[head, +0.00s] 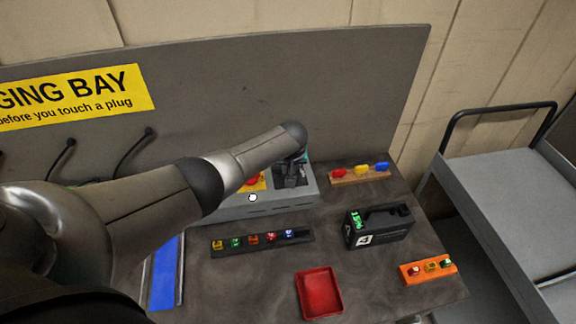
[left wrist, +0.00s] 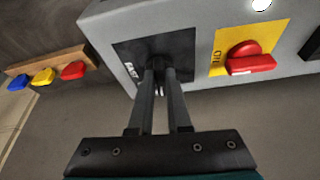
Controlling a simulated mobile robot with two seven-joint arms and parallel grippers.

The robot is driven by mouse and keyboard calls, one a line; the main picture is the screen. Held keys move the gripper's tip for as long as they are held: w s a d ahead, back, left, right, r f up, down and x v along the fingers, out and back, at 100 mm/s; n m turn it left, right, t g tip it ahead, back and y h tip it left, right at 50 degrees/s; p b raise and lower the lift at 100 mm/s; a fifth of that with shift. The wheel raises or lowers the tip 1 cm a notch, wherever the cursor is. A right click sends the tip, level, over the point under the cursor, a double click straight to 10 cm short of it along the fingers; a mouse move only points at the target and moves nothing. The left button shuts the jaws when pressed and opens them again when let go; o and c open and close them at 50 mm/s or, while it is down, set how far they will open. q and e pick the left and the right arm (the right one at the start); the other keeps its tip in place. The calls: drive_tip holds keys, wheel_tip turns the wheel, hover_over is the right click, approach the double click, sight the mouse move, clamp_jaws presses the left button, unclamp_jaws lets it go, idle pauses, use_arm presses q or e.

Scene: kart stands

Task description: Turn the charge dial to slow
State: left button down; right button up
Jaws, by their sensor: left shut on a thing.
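The grey charger box (head: 300,203) stands against the back board, under my left forearm. Its black dial plate (left wrist: 188,46) shows in the left wrist view with the word FAST on its left part. My left gripper (head: 291,180) reaches down onto this plate. In the left wrist view its two fingers (left wrist: 162,72) are nearly together, shut on the dark charge dial at the plate's middle. The fingers hide most of the dial, so I cannot tell where it points. The word slow is not visible. My right gripper is not in view.
Beside the dial plate is a red rotary switch (left wrist: 245,58) on a yellow plate. In front lie a strip of coloured lights (head: 262,241), a black battery (head: 378,226), a red tray (head: 319,293) and an orange block (head: 428,269). A grey cart (head: 500,190) stands right.

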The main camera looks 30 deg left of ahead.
use_arm(q)
drive_tip(key=shift+d+f+n, duration=0.1)
drive_tip(key=shift+n, duration=0.4)
drive_tip(key=shift+y, duration=0.3)
drive_tip(key=c, duration=0.9)
unclamp_jaws()
drive_tip(key=shift+o, duration=0.2)
drive_tip(key=shift+r, duration=0.2)
drive_tip(key=shift+s+d+r+p, duration=0.15)
drive_tip(key=shift+r+p, duration=0.4)
drive_tip(key=shift+r, duration=0.05)
drive_tip(key=p+v, duration=0.3)
drive_tip(key=v, duration=1)
drive_tip(key=shift+r, duration=0.35)
